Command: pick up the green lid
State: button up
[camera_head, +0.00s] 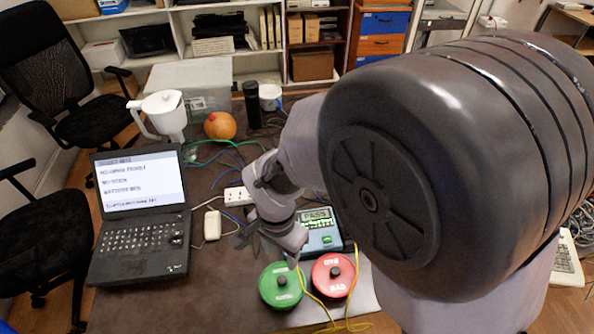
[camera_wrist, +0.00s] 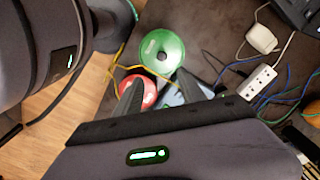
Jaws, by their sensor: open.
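The green lid (camera_head: 281,286) is a round disc with a dark knob in its middle. It lies near the front of the dark table, left of and close beside a red lid (camera_head: 334,275) with a dark knob. In the wrist view the green lid (camera_wrist: 162,50) shows beyond my fingertips, and the red lid (camera_wrist: 138,92) is partly hidden by a finger. My gripper (camera_wrist: 157,86) is open with nothing between its fingers. In the head view my gripper (camera_head: 268,247) is above and behind the green lid, apart from it.
A tester with a screen (camera_head: 318,231) stands behind the red lid. A yellow cable (camera_head: 326,311) runs by the lids. A laptop (camera_head: 140,213), a white adapter (camera_head: 212,225) and a power strip (camera_head: 238,196) lie to the left. The table front left of the green lid is clear.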

jog(key=b, duration=0.3)
send_over(282, 280)
notch_tip(282, 280, down, 10)
jog(key=shift+d+f, duration=0.1)
jog(key=shift+d, duration=0.05)
jog(key=f+b, duration=0.3)
jog(key=f, duration=0.2)
jog(key=shift+a+f, duration=0.15)
jog(key=shift+a, duration=0.05)
jog(key=shift+r, duration=0.2)
grip_shut()
